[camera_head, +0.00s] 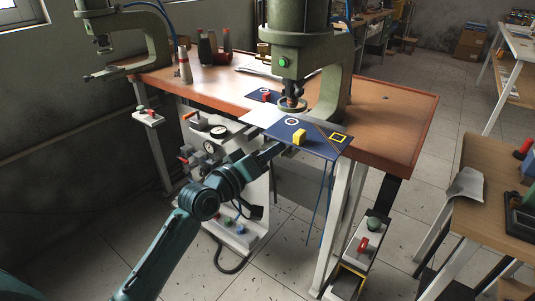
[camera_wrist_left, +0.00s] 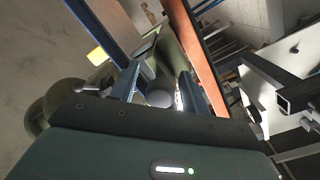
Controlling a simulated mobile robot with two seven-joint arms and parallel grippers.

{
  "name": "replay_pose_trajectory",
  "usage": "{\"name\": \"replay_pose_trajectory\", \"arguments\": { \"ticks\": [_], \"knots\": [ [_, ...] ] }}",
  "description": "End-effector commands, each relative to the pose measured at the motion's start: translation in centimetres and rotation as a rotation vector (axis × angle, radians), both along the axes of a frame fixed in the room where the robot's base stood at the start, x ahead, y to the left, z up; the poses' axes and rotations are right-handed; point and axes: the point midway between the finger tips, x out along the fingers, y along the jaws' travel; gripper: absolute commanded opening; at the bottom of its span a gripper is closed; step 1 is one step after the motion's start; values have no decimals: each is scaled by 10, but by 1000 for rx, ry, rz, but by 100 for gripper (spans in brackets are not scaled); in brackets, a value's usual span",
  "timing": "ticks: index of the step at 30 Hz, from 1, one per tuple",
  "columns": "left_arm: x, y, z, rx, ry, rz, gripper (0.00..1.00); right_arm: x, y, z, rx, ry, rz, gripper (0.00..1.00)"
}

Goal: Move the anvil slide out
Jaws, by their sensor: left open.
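A blue slide plate with a yellow block (camera_head: 299,137) juts over the front edge; a second blue part with a red block (camera_head: 266,96) lies behind. I cannot tell which piece is the anvil slide. My left gripper (camera_head: 279,147) is at the bench's front edge, close to the blue plate; contact is unclear. In the left wrist view its fingers (camera_wrist_left: 158,88) are apart, with a grey rounded shape showing between them. My right gripper is not in view.
The wooden bench (camera_head: 402,110) is clear at its right. A white panel with gauges and knobs (camera_head: 218,132) stands below its front, near my left arm. A control box with a red knob (camera_head: 363,243) is at right. Bottles (camera_head: 208,48) stand at the back left.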

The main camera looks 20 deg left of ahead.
Motion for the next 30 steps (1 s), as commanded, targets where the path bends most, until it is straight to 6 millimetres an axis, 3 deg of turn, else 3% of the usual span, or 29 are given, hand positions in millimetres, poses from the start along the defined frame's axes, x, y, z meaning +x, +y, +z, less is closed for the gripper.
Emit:
{"name": "replay_pose_trajectory", "arguments": {
  "ticks": [7, 24, 30],
  "knots": [
    [0, 0, 0, 0, 1, -1, 46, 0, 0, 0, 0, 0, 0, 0],
    [0, 0, 1, 2, -3, 0, 0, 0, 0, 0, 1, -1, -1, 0],
    [-1, 1, 1, 5, -4, 0, 0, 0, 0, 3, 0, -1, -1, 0]
  ]
}}
